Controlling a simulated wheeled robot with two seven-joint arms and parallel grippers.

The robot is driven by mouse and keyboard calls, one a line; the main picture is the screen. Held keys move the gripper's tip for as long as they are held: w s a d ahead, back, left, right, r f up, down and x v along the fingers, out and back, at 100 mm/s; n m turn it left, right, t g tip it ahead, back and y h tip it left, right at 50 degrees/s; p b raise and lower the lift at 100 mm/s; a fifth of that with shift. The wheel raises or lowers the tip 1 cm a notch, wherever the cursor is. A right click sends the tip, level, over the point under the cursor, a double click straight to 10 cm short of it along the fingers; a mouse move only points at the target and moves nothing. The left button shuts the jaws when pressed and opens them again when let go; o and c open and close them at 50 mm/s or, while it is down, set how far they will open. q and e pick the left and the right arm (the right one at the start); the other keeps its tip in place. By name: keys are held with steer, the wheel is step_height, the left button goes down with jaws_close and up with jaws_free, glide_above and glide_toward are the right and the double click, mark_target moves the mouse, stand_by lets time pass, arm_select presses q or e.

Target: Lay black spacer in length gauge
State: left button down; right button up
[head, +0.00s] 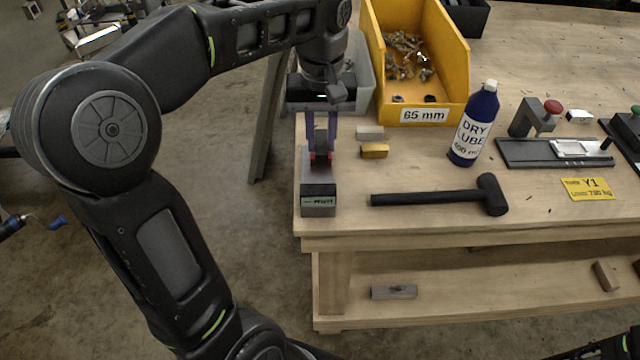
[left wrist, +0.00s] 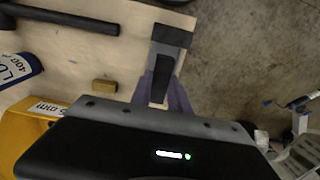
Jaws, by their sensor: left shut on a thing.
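My left gripper (head: 321,157) points down at the table's near left corner. Its fingers are shut on the black spacer (left wrist: 162,72), which shows as a dark bar between them in the left wrist view. The length gauge (head: 318,190) appears to be the grey block with a dark front end and a small pale green display, directly under the fingers; its dark end also shows in the left wrist view (left wrist: 172,36). The spacer is over or in the gauge; whether it touches the gauge bed cannot be told. My right gripper is not in view.
A yellow bin (head: 428,70) of metal parts, brass block (head: 374,151) and grey block (head: 369,132) stand near the gripper. The table edge is close on the left.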

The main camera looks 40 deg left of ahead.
arm_select(q)
glide_above(321, 186)
steer(key=shift+f, duration=3.1)
steer(key=shift+f, duration=1.9)
steer(key=shift+f, duration=0.25)
steer(key=c, duration=1.2)
jaws_free()
steer(key=shift+r, duration=0.1)
steer(key=shift+c, duration=0.2)
